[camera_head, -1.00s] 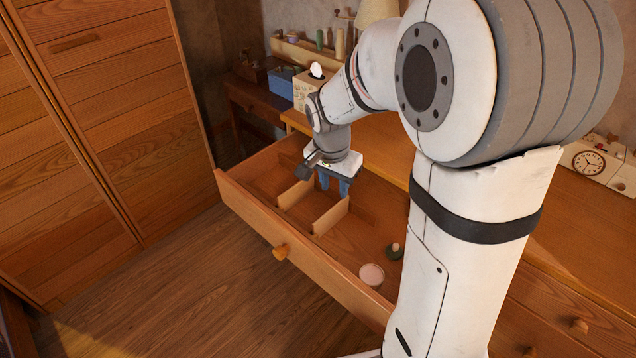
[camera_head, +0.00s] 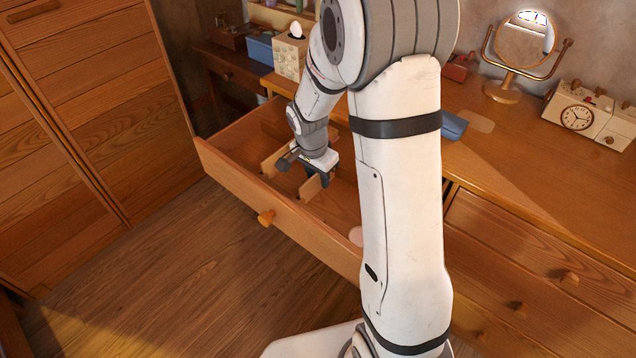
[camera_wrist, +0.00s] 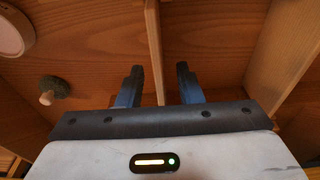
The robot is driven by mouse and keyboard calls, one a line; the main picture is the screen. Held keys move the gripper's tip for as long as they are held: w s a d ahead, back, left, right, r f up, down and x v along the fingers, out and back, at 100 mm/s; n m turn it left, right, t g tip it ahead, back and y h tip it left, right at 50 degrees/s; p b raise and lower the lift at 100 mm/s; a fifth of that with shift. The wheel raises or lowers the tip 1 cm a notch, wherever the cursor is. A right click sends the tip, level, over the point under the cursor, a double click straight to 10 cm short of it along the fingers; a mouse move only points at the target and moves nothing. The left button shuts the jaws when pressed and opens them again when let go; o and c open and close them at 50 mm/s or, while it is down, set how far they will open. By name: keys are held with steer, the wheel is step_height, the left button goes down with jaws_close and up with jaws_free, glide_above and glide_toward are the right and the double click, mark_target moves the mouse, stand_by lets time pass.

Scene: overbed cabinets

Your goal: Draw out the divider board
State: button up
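The open drawer (camera_head: 240,172) holds thin wooden divider boards. One divider board (camera_head: 310,189) stands right under my gripper (camera_head: 318,176); another divider (camera_head: 272,163) stands to its left. In the wrist view the nearer divider board (camera_wrist: 153,45) runs up the picture between the two blue-and-black fingers of my gripper (camera_wrist: 159,84). The fingers are apart, with a gap visible on each side of the board, so the gripper is open around its line. Whether the fingertips reach below the board's top edge is hard to tell.
A pink round thing (camera_wrist: 10,32) and a dark green thing with a pale knob (camera_wrist: 52,90) lie on the drawer floor. A second wooden board (camera_wrist: 286,52) stands to the right in the wrist view. The dresser top (camera_head: 500,150) carries a mirror and clock.

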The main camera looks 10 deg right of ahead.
jaws_close()
stand_by(0.3)
steer(key=shift+r, duration=0.15)
